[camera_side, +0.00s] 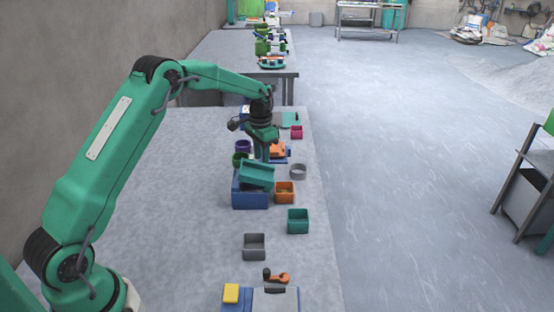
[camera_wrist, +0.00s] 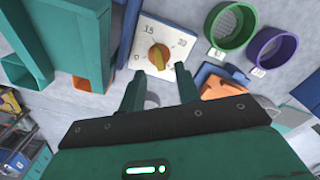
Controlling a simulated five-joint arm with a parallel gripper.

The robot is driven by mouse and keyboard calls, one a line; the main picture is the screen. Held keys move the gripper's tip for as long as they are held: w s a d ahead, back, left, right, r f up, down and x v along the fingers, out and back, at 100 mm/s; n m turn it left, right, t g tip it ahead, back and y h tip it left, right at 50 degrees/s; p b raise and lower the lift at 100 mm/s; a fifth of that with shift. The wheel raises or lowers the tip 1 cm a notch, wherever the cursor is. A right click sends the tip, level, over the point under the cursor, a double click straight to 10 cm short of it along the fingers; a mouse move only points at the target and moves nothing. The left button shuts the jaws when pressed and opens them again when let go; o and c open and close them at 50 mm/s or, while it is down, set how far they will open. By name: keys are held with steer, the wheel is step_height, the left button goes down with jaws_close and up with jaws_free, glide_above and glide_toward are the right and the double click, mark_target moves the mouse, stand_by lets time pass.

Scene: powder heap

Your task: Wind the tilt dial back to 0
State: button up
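The tilt dial (camera_wrist: 159,56) is a yellow-orange knob on a white plate (camera_wrist: 180,24) marked 0, 15 and 30 in the wrist view. The knob's bar stands roughly upright in the picture, its upper end towards the 15 mark; its exact reading is hard to tell. My gripper (camera_wrist: 160,69) is open, its two green fingers apart on either side of the knob's lower end. Whether they touch it I cannot tell. In the side view my gripper (camera_side: 262,155) points down behind the teal tilted tray (camera_side: 257,175); the dial is hidden there.
The teal tray sits on a blue block (camera_side: 250,200). An orange bin (camera_side: 284,199), a grey ring (camera_side: 297,171), a teal bin (camera_side: 298,228) and a grey bin (camera_side: 254,254) stand nearby. The table's left side is clear.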

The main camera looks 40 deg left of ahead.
steer(key=shift+f, duration=1.5)
steer(key=shift+c, duration=0.4)
jaws_close()
